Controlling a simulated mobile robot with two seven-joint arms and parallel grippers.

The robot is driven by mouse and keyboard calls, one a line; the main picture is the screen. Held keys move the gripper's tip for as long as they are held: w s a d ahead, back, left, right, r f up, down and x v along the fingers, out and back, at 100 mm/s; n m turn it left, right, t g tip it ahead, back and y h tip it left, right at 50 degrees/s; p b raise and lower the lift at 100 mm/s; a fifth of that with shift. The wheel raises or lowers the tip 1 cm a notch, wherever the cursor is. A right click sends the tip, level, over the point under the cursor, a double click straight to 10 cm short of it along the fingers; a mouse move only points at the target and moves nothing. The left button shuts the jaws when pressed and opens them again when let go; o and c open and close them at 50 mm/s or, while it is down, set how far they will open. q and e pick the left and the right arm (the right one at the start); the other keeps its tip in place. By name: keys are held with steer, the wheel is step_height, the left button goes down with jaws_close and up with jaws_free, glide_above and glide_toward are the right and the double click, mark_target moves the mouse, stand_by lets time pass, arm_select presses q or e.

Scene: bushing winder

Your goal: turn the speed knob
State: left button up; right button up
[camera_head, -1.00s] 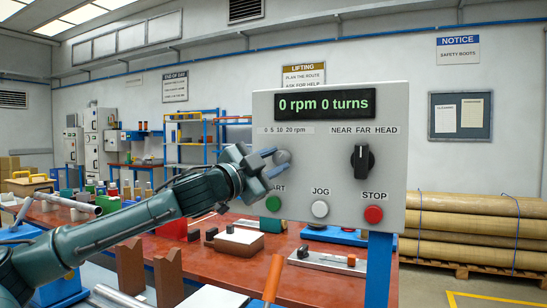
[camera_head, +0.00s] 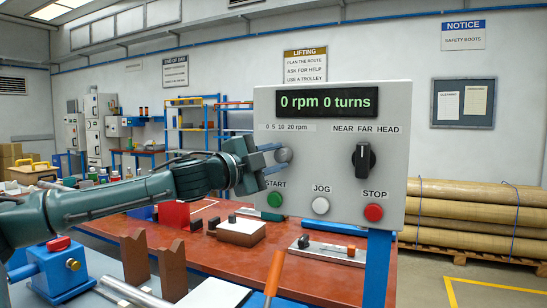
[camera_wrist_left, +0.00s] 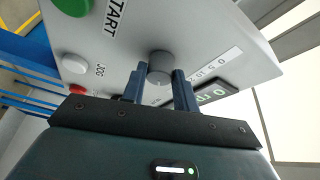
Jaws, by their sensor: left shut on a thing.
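The grey round speed knob (camera_head: 284,155) sits on the control panel (camera_head: 310,218) under the "0 5 10 20 rpm" scale. My left gripper (camera_head: 277,158) comes in from the left, with its blue fingers at the knob. In the left wrist view, the knob (camera_wrist_left: 160,66) lies between the two fingertips (camera_wrist_left: 159,76), and the gripper is shut on it. The display (camera_head: 326,102) reads 0 rpm and 0 turns. The knob's pointer mark cannot be made out. My right gripper is not in view.
The green START button (camera_head: 275,200) is close below the knob. The white JOG button (camera_head: 320,205), red STOP button (camera_head: 373,212) and black NEAR FAR HEAD selector (camera_head: 363,160) are further right. A red workbench (camera_head: 210,255) with fixtures spreads below the arm.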

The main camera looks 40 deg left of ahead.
mark_target(278, 158)
arm_select(q)
steer(key=o, duration=1)
steer(key=shift+c, duration=0.2)
steer(key=shift+s+f+b, duration=0.15)
steer(key=shift+s+b, duration=0.25)
steer(key=shift+b, duration=0.1)
steer(key=shift+s+a+f+b, duration=0.1)
steer(key=shift+s+b, duration=0.4)
steer(key=shift+s, duration=0.1)
steer(key=shift+s+a+f+b, duration=0.1)
steer(key=shift+s+b, duration=0.4)
steer(key=shift+s, duration=0.05)
steer(key=s+b, duration=0.3)
steer(key=s, duration=0.7)
steer(key=shift+a+f, duration=0.3)
steer(key=shift+f, duration=0.05)
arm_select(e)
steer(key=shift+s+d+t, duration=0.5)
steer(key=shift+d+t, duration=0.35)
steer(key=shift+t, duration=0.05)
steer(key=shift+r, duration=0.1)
